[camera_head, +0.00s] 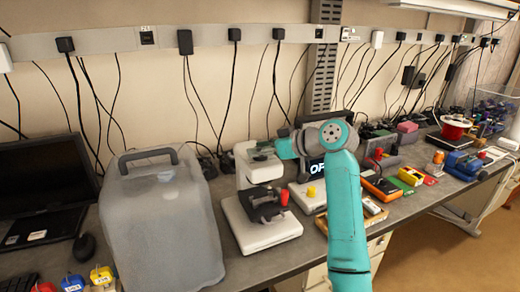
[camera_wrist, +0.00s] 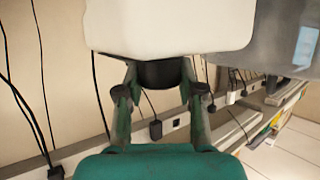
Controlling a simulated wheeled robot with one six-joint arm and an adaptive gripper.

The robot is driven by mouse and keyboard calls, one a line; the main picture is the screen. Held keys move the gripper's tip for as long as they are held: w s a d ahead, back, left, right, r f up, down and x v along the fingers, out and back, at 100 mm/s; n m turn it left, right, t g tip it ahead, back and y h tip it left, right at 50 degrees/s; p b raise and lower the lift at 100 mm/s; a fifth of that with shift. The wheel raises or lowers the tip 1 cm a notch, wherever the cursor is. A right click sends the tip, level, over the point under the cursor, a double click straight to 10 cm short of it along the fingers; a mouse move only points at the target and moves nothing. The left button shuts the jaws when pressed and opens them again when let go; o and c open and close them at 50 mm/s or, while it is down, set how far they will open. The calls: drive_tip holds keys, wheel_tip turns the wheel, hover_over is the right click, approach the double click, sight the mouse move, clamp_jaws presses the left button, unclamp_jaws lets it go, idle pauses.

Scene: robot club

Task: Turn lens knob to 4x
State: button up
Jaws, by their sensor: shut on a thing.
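The microscope (camera_head: 259,172), white with a dark stage and a red knob (camera_head: 284,197), stands on the bench right of the grey jug. In the wrist view, its white body (camera_wrist: 165,25) fills the upper middle, and the dark round lens knob (camera_wrist: 160,73) sticks out below it. My gripper (camera_head: 266,150) reaches the microscope's upper part from the right. In the wrist view its two fingers (camera_wrist: 160,90) are shut on the lens knob, one on each side. I see no magnification mark, so the knob's setting cannot be read.
A big grey jug (camera_head: 165,225) stands close left of the microscope. A device with a lit display (camera_head: 316,168) is partly hidden behind my arm. Coloured meters (camera_head: 380,187) and boxes crowd the bench to the right. Cables hang along the wall. A monitor (camera_head: 40,185) stands far left.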

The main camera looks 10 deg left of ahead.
drive_tip(key=n+g+y, duration=0.1)
drive_tip(key=n+g, duration=0.3)
drive_tip(key=g, duration=0.1)
drive_tip(key=shift+n+g, duration=1.6)
drive_tip(key=shift+g, duration=0.2)
drive_tip(key=shift+n+g+h, duration=0.5)
drive_tip(key=shift+n, duration=0.1)
drive_tip(key=o, duration=1.1)
drive_tip(key=shift+o, duration=0.2)
drive_tip(key=v, duration=0.7)
drive_tip(key=shift+d, duration=0.25)
